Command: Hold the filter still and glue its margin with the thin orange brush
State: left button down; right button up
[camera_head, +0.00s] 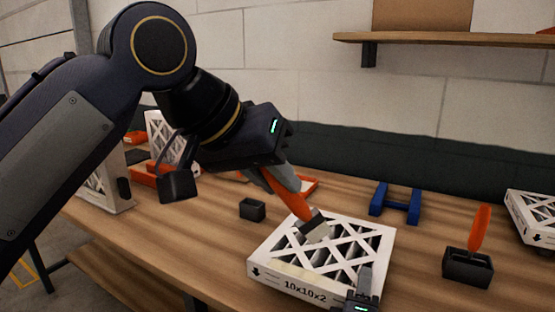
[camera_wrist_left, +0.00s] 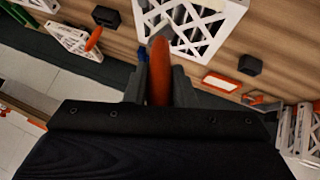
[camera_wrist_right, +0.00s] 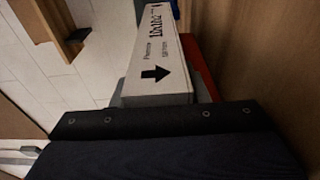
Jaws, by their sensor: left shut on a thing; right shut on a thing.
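The white filter (camera_head: 282,270), printed 10x10x2, lies flat on the wooden table with its lattice face up. My left gripper (camera_head: 278,183) is shut on an orange-handled brush (camera_head: 291,203). The brush points down, its pale head over the filter's back left part; I cannot tell if it touches. The brush handle (camera_wrist_left: 159,70) also shows in the left wrist view, with the filter (camera_wrist_left: 207,30) beyond. My right gripper (camera_head: 364,288) is shut on the filter's front right edge. The filter's printed side (camera_wrist_right: 158,55) fills the middle of the right wrist view.
Another orange-handled brush (camera_head: 480,228) stands in a black holder (camera_head: 467,268) at right. An empty small black holder (camera_head: 252,209) and a blue stand (camera_head: 396,203) are behind the filter. More filters stand at far right (camera_head: 533,215) and left (camera_head: 100,190). A shelf (camera_head: 450,40) hangs above.

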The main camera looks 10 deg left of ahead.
pick_arm(q)
jog(key=shift+f, duration=0.25)
